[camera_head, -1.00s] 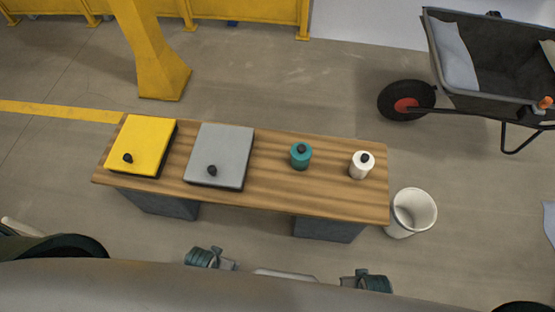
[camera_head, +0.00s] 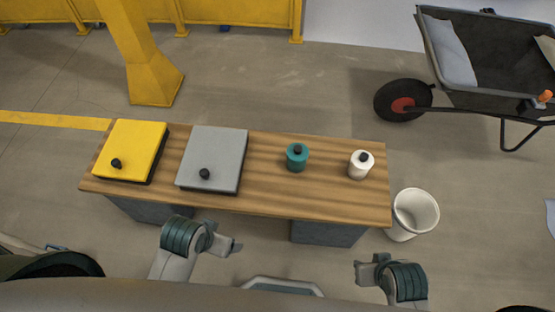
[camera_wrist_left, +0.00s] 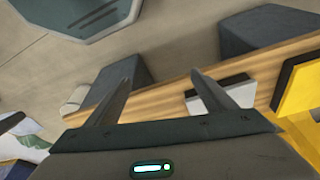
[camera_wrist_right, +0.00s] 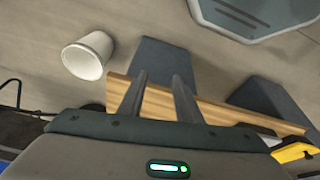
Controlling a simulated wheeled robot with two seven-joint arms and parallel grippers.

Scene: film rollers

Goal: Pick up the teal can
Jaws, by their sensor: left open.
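The teal can (camera_head: 297,158) stands upright on the wooden bench (camera_head: 270,190), right of the grey box, with a dark knob on top. My left gripper (camera_head: 236,246) is in front of the bench, apart from the can, below and left of it in the head view. It is open and empty; its spread fingers also show in the left wrist view (camera_wrist_left: 163,70). My right gripper (camera_head: 360,276) is in front of the bench at the right. Its fingers are apart and empty in the right wrist view (camera_wrist_right: 159,77). The can is not visible in either wrist view.
A white can (camera_head: 360,165) stands right of the teal can. A grey box (camera_head: 215,155) and a yellow box (camera_head: 135,148) lie at the left of the bench. A white bin (camera_head: 414,212) stands beside its right end. A wheelbarrow (camera_head: 480,80) is behind at right.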

